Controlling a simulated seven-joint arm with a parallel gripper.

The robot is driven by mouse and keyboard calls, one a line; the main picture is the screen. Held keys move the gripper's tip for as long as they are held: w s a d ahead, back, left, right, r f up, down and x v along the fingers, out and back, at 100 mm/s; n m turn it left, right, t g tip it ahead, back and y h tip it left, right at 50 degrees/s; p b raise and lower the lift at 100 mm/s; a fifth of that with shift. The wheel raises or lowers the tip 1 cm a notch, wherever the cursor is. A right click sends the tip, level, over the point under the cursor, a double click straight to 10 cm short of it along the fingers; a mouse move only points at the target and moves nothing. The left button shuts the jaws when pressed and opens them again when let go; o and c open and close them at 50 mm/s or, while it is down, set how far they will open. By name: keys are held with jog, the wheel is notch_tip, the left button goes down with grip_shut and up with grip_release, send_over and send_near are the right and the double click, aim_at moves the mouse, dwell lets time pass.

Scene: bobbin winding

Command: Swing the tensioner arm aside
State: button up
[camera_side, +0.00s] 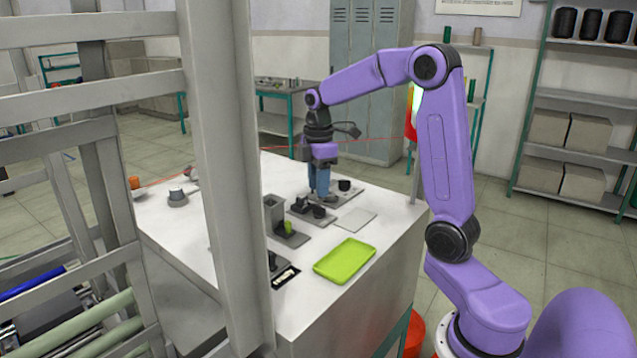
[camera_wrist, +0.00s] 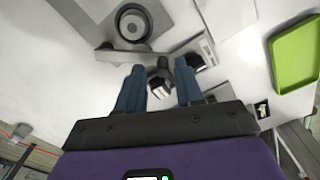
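My gripper (camera_wrist: 160,66) points down over the bench, its two blue fingers apart. In the wrist view a small dark post with a light end (camera_wrist: 161,73) shows between the fingers; I see no clear contact. A grey bar (camera_wrist: 118,57), which looks like the tensioner arm, runs left from near the post, beside a round dark cup (camera_wrist: 132,24) on a grey plate (camera_wrist: 92,12). In the side view my gripper (camera_side: 320,197) is low among the dark fixtures, left of the black cup (camera_side: 345,185). The fingers hide part of the fixture there.
A lime green tray (camera_side: 345,262) lies at the bench's front right; it also shows in the wrist view (camera_wrist: 297,52). A grey upright block (camera_side: 275,213) stands left of my gripper. A frame post (camera_side: 222,170) hides part of the bench.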

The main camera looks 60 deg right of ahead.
jog(key=shift+a+r, duration=0.1)
jog(key=shift+r, duration=3.45)
jog(key=shift+n+t+y, duration=0.3)
jog(key=shift+t, duration=0.1)
jog(key=s+a+f, duration=0.2)
jog(key=s+a, duration=0.4)
jog(key=s+a+f, duration=0.2)
jog(key=s+a, duration=0.4)
jog(key=a, duration=0.1)
jog(key=s+a+f, duration=0.3)
jog(key=s+a, duration=0.3)
jog(key=shift+a, duration=0.3)
jog(key=s+f, duration=0.3)
jog(key=s, duration=0.5)
jog(key=shift+s+f, duration=0.2)
jog(key=shift+s, duration=0.2)
jog(key=shift+d+f+g, duration=0.1)
jog(key=shift+f+g, duration=0.2)
jog(key=shift+f, duration=0.25)
jog(key=shift+c, duration=0.2)
